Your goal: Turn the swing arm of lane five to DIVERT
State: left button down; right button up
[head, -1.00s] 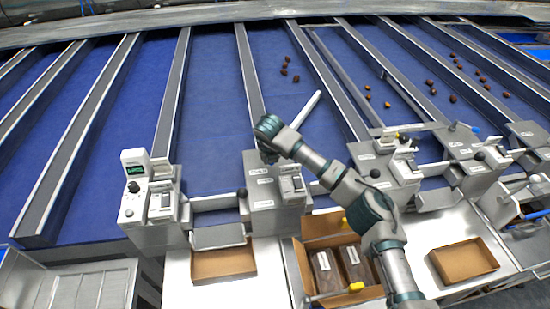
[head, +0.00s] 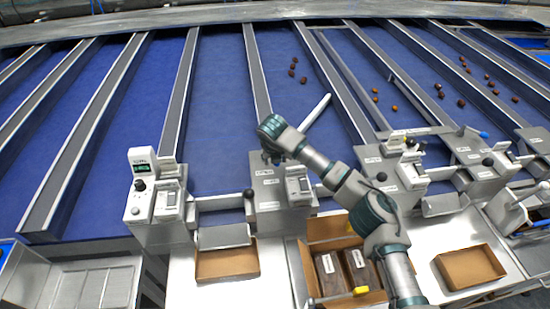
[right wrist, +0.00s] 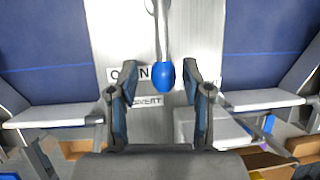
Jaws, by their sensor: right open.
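The swing arm's blue knob (right wrist: 163,76) on a metal rod (right wrist: 162,30) shows in the right wrist view, between the open fingers of my right gripper (right wrist: 160,88). I cannot tell whether the fingers touch it. Behind the knob is a pale plate with an OPEN label (right wrist: 124,74), partly covered, and a DIVERT label (right wrist: 147,101) below it. In the head view my right gripper (head: 271,158) points down over a grey lane console (head: 268,192) and hides the knob there. A pale bar (head: 314,112) lies behind my arm. Lane numbers are unreadable. My left gripper is out of view.
A control box with a green display (head: 144,168) stands left of the console. A black-knobbed lever (head: 247,194) is close below my gripper. Brown cartons (head: 228,264) stand in front, and several dates (head: 293,72) lie on the blue lanes.

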jog(key=v, duration=1.2)
